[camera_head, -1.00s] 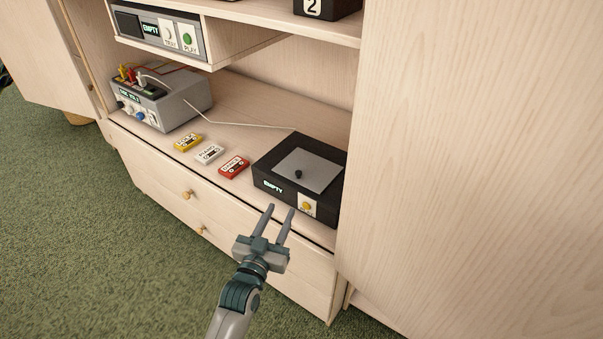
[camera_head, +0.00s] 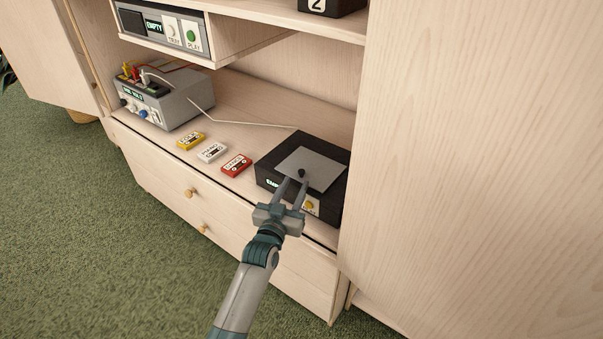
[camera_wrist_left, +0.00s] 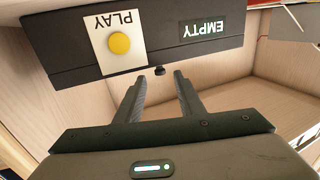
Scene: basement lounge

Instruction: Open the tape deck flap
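The tape deck (camera_head: 268,172) is a black box on the cabinet's lower shelf. Its grey flap (camera_head: 322,166) lies flat on top, with a small black knob (camera_head: 302,173) near the front edge. The knob also shows in the left wrist view (camera_wrist_left: 159,71), just past and between the fingertips. My left gripper (camera_head: 291,181) is open, fingers apart, over the deck's front edge close to the knob; I cannot tell if it touches. A yellow PLAY button (camera_wrist_left: 119,43) and an EMPTY display (camera_wrist_left: 211,29) are on the deck's front. My right gripper is not in view.
Yellow (camera_head: 191,141), white (camera_head: 211,152) and red (camera_head: 236,164) cassettes lie left of the deck. A grey cabled device (camera_head: 175,106) stands farther left, with a player (camera_head: 160,29) above. A tall wooden panel (camera_head: 470,170) borders the deck's right side.

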